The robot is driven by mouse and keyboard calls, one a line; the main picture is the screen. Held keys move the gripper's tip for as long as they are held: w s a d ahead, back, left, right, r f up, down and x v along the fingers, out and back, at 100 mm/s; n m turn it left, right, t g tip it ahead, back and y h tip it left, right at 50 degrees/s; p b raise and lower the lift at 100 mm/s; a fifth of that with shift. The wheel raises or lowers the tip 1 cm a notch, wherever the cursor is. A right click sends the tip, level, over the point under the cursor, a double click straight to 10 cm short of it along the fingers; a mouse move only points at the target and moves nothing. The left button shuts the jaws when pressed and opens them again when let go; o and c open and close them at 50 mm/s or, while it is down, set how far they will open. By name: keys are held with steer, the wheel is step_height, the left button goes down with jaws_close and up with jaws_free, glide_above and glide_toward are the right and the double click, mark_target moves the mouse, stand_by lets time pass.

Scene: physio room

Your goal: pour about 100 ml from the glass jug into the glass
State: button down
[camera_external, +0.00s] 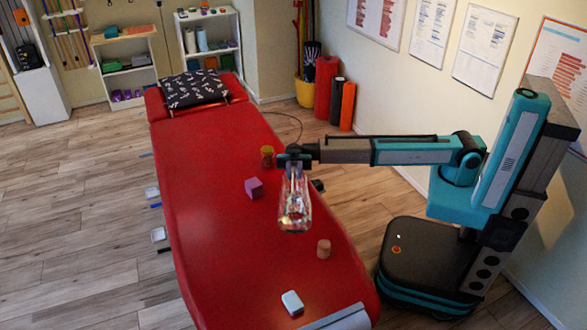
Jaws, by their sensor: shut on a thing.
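My gripper (294,168) is above the red treatment table, at the end of my outstretched arm. It is shut on the clear glass jug (295,212), which hangs below the jaws and looks roughly upright. The jug is see-through and small in the view, so I cannot make out its water level or whether its base touches the table. I cannot pick out a separate drinking glass; it may be hidden behind or blended with the jug.
On the red table (215,215) stand an orange-yellow jar (267,157), a purple block (254,188), a tan cylinder (323,249) and a pale box (292,303). A patterned pillow (196,89) lies at the far end. The table's left side is clear.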

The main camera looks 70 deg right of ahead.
mark_target(295, 192)
steer(key=shift+s+a+f+t+h+p, duration=0.15)
steer(key=shift+s+a+f+h+p, duration=0.2)
steer(key=shift+a+p, duration=0.45)
steer(key=shift+s+a+f+t+h+p, duration=0.25)
steer(key=shift+a+h+p, duration=0.3)
steer(key=shift+p, duration=0.4)
steer(key=shift+s+a+f+t+h+p, duration=0.1)
steer(key=shift+s+a+f+h+p, duration=0.2)
steer(key=shift+a+p, duration=0.55)
steer(key=shift+f, duration=0.15)
steer(key=shift+s+a+f+h+b, duration=0.2)
steer(key=shift+a+f+h+b, duration=0.1)
steer(key=shift+f+h+b, duration=0.15)
steer(key=shift+a+f, duration=0.1)
